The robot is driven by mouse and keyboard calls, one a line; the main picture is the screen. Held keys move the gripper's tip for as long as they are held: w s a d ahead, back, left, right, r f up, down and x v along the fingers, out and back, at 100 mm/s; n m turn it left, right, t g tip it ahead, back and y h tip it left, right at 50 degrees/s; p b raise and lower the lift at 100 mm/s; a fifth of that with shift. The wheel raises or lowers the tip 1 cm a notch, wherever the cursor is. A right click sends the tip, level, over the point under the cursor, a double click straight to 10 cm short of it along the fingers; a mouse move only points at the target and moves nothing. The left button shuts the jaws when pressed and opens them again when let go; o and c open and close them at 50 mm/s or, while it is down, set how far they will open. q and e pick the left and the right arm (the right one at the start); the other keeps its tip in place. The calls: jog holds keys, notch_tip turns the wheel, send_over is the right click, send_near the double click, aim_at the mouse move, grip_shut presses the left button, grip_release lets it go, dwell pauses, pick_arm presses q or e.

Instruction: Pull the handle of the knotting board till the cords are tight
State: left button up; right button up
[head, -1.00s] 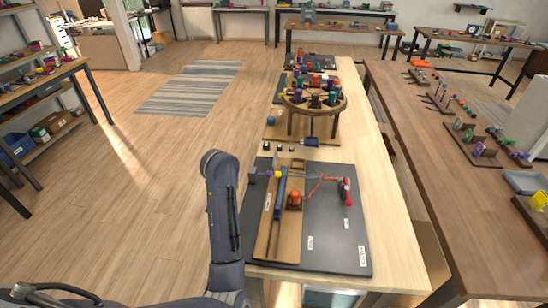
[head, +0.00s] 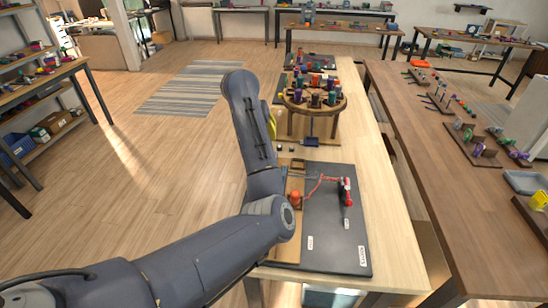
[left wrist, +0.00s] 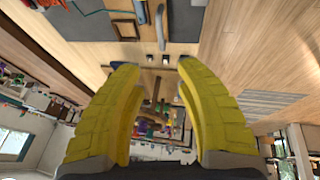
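The knotting board is a dark board (head: 335,240) on the near part of the light wooden table, with a wooden strip, an orange knob (head: 295,197), red cords (head: 320,181) and a red-and-grey post (head: 346,192). My left arm covers its left part, so I cannot pick out the handle in the head view. My left gripper (head: 271,122) shows only as a bit of yellow beyond the board's far left corner. In the left wrist view its two yellow fingers (left wrist: 154,66) stand wide apart with nothing between them. The board's edge (left wrist: 197,22) shows beyond the fingertips. My right gripper is out of view.
A round wooden stand (head: 313,104) with colored bobbins stands behind the board, near my left gripper. A blue piece (head: 310,142) is beneath it. Small dark pegs (left wrist: 165,59) stand on the table near the fingertips. A brown table (head: 430,160) stands to the right.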

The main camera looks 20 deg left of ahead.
pick_arm(q)
jog(key=x, duration=1.6)
jog(key=shift+f, duration=0.1)
grip_shut()
dwell(0.3)
